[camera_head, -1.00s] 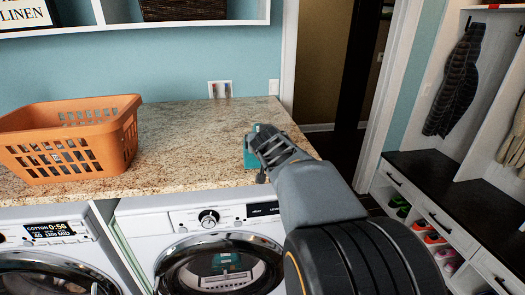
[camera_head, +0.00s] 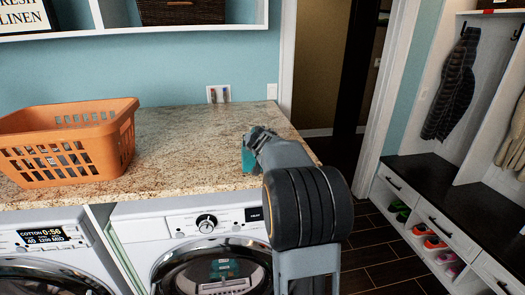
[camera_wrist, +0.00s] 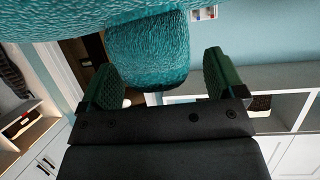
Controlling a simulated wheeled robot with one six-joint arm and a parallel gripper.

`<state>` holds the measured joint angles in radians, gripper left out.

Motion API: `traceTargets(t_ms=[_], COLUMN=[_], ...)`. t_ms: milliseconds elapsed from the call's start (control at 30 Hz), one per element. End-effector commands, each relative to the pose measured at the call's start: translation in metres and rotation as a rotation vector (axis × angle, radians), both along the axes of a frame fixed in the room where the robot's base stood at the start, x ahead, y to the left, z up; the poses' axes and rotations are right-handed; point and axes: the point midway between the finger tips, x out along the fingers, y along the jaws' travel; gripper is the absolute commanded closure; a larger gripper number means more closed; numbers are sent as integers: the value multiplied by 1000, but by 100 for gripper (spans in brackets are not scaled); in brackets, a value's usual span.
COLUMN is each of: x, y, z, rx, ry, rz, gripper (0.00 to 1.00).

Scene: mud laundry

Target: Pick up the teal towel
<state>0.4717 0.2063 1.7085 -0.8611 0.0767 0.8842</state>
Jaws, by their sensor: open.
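The teal towel (camera_head: 248,158) is on the granite counter near its front right edge. In the head view, most of it is hidden behind my gripper (camera_head: 258,138). In the wrist view, the towel's knitted teal surface (camera_wrist: 150,55) fills the top of the picture, and a folded part of it lies between the two fingers of my gripper (camera_wrist: 158,80). The fingers are apart, one on each side of the towel.
An orange laundry basket (camera_head: 70,142) stands on the left of the counter (camera_head: 185,140). Two front-loading washers sit below, one with a round door (camera_head: 215,270). A bench with shoe cubbies (camera_head: 435,200) is at the right. The counter between basket and towel is clear.

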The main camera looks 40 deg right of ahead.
Motion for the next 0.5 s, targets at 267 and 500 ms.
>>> traceTargets(t_ms=[267, 500], x=[6, 6], y=[-4, -3], z=[-2, -3], rx=[-1, -1], ry=[0, 0], rz=[0, 0], gripper=[12, 26])
